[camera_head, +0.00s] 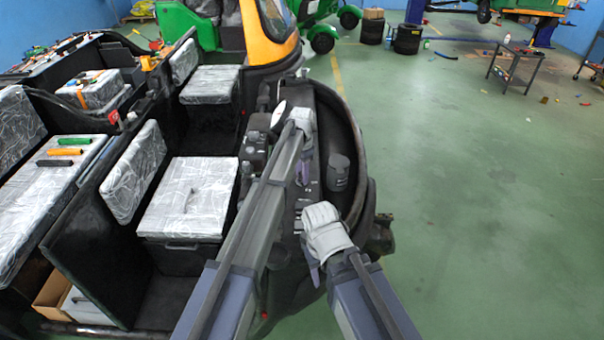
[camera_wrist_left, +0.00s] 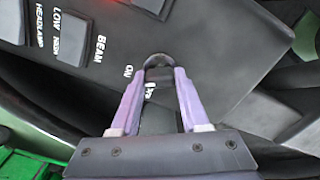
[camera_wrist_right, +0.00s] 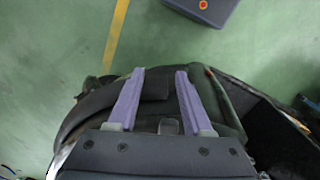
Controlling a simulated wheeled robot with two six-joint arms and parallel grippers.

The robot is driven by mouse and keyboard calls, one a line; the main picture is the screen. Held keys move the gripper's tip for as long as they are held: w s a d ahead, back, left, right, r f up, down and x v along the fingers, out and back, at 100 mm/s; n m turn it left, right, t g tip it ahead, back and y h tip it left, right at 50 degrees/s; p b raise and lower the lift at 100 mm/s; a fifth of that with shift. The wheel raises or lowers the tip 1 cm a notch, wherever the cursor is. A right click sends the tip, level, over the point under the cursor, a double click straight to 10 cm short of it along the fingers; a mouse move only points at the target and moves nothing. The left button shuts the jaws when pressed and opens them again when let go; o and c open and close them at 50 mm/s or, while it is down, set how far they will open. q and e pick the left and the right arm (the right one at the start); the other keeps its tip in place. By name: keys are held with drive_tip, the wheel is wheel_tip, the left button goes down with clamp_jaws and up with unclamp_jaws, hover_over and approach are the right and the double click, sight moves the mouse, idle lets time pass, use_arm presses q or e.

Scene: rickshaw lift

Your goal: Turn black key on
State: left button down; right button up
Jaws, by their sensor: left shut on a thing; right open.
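The black key (camera_wrist_left: 158,62) sits in the dashboard panel (camera_wrist_left: 215,50) in the left wrist view, beside the white lettering "ON" and other small letters. My left gripper (camera_wrist_left: 160,74) is shut on the key, its purple fingers on either side of it. In the head view my left gripper (camera_head: 303,168) reaches down to the dashboard; the key is hidden there. My right gripper (camera_head: 312,270) is low near the vehicle's front. The right wrist view shows its two fingers (camera_wrist_right: 160,76) apart with nothing held between them.
Switches marked "HEADLAMP" and "BEAM" (camera_wrist_left: 75,38) lie near the key. Plastic-wrapped seats (camera_head: 188,200) fill the vehicle's left side. A black cylinder (camera_head: 338,172) stands on the dashboard. The green floor (camera_head: 480,200) to the right is open, with a small cart (camera_head: 515,62) farther back.

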use_arm(q)
drive_tip(key=shift+c, duration=2)
unclamp_jaws()
drive_tip(key=shift+r, duration=0.1)
wheel_tip(320, 180, up, 8)
drive_tip(key=p, duration=0.8)
drive_tip(key=shift+f, duration=0.2)
